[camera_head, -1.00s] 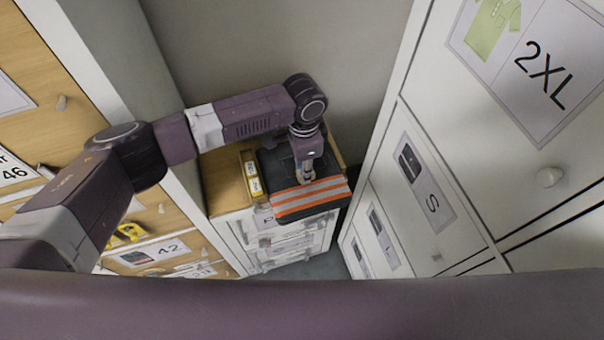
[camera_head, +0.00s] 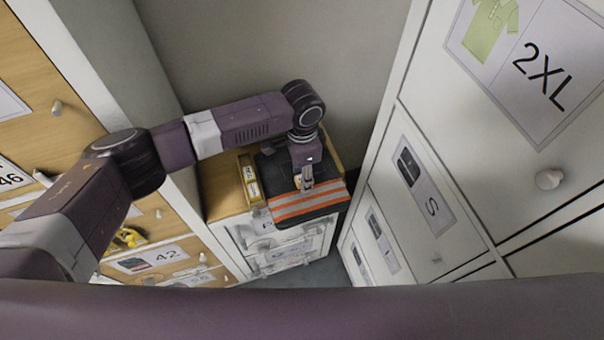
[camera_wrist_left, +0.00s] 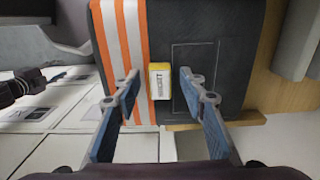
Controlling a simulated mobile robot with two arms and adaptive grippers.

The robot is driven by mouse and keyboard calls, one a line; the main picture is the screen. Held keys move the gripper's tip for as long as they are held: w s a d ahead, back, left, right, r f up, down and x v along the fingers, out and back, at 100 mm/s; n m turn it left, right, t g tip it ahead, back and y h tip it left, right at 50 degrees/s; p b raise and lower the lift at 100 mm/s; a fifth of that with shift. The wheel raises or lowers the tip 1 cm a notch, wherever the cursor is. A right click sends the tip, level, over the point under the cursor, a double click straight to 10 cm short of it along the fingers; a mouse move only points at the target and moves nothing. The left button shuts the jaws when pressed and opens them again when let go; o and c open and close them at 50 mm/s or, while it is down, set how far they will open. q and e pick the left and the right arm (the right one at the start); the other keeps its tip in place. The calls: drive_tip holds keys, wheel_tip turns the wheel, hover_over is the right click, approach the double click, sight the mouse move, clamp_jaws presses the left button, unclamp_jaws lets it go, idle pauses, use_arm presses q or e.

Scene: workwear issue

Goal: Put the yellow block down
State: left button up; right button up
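The yellow block (camera_wrist_left: 159,80) with a white label lies on a folded dark garment (camera_wrist_left: 215,30) with orange and white stripes. In the left wrist view it sits at the edge of the stripes. My left gripper (camera_wrist_left: 158,77) is open, with one finger on each side of the block and a visible gap at both sides. In the head view the left gripper (camera_head: 305,185) points down over the garment (camera_head: 290,207), and the block is small and hard to make out there. My right gripper is not in view.
The garment lies on a low wood-topped cabinet (camera_head: 222,190). A yellow box (camera_head: 250,180) stands on the wood left of the garment. A tall white drawer cabinet (camera_head: 440,185) is close on the right, wood-fronted drawers (camera_head: 165,258) on the left. A grey wall (camera_head: 270,45) is behind.

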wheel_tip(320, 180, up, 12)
drive_tip(key=p, duration=1.1)
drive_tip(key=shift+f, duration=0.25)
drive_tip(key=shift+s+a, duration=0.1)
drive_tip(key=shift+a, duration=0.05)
